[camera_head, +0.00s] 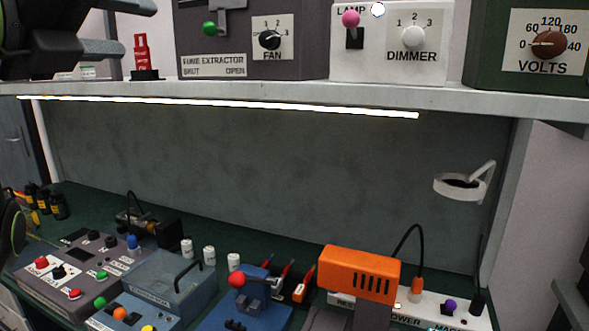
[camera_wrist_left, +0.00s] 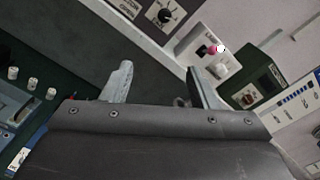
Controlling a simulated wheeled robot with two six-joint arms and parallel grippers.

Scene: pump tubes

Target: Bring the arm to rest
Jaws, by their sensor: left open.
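My left gripper (camera_head: 137,27) shows at the top left of the head view, at shelf height, with its dark body cut by the frame edge. In the left wrist view its two grey fingers (camera_wrist_left: 163,85) are spread apart. Nothing is held between them; the dark back panel and shelf edge show beyond. No contact can be made out. My right gripper is not in view.
The shelf (camera_head: 400,97) also carries a dimmer box (camera_head: 428,68) and a volts box (camera_head: 500,80).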

